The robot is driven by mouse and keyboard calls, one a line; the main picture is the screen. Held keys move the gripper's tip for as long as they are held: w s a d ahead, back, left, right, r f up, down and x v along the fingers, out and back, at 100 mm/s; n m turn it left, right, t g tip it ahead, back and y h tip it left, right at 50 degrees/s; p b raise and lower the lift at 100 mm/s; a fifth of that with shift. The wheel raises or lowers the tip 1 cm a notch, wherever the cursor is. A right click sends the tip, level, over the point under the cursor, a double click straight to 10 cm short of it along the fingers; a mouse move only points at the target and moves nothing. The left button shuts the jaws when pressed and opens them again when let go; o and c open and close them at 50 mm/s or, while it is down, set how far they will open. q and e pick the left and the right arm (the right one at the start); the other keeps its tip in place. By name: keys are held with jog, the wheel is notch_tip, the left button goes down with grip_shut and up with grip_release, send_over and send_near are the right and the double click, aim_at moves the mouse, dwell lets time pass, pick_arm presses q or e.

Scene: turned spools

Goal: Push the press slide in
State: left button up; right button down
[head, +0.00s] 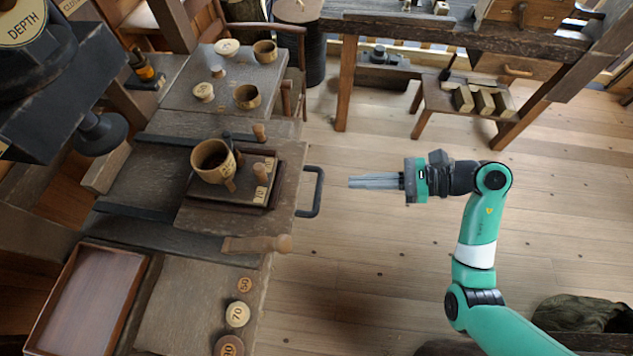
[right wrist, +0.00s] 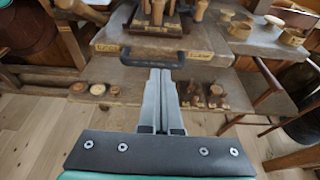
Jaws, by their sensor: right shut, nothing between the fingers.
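The press slide (head: 190,217) is a worn wooden board between dark rails on the bench at left. It sticks out toward the right, with a black bar handle (head: 318,192) on its front edge. The handle also shows in the right wrist view (right wrist: 135,61), just beyond the fingertips. My right gripper (head: 350,182) is shut and empty, its fingers pointing left at the handle. A small gap seems to separate the tips from the handle in the head view. My left gripper is not in view.
On the slide sits a dark tray (head: 228,197) with a wooden cup (head: 212,160) and pegs. The press head (head: 100,130) is farther left. A handled wooden tool (head: 258,244) and numbered discs (head: 237,314) lie nearby. Open floor (head: 370,260) surrounds my right gripper.

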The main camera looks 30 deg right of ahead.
aim_at(300, 181)
jog(key=b+x, duration=0.2)
jog(key=x, duration=0.7)
jog(key=shift+w+a+r, duration=0.1)
jog(key=shift+w, duration=0.2)
jog(key=shift+w+a, duration=0.2)
jog(key=shift+a, duration=0.05)
jog(key=shift+w, duration=0.1)
